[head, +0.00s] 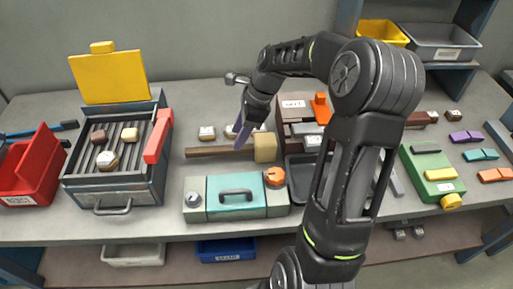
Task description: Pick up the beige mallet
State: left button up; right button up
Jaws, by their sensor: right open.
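The beige mallet lies on the grey workbench, with its blocky beige head (265,148) at the right and its brown handle (215,153) pointing left. My right gripper (252,138) hangs over the mallet near where the head meets the handle. Its purple-grey fingers are apart and empty, pointing down. One finger shows behind the handle and the other beside the head; I cannot tell whether they touch it. My left gripper is not in view.
A teal-and-grey case (236,190) with an orange knob stands in front of the mallet. A grill box (112,178) with a raised yellow lid is at left, beside a red bin (33,172). A dark tray (297,172) is right.

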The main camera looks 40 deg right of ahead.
aim_at(231, 148)
jog(key=shift+x, duration=0.8)
jog(key=shift+p+x, duration=0.55)
jog(key=shift+x, duration=2.05)
grip_shut()
jog(key=shift+w, duration=0.1)
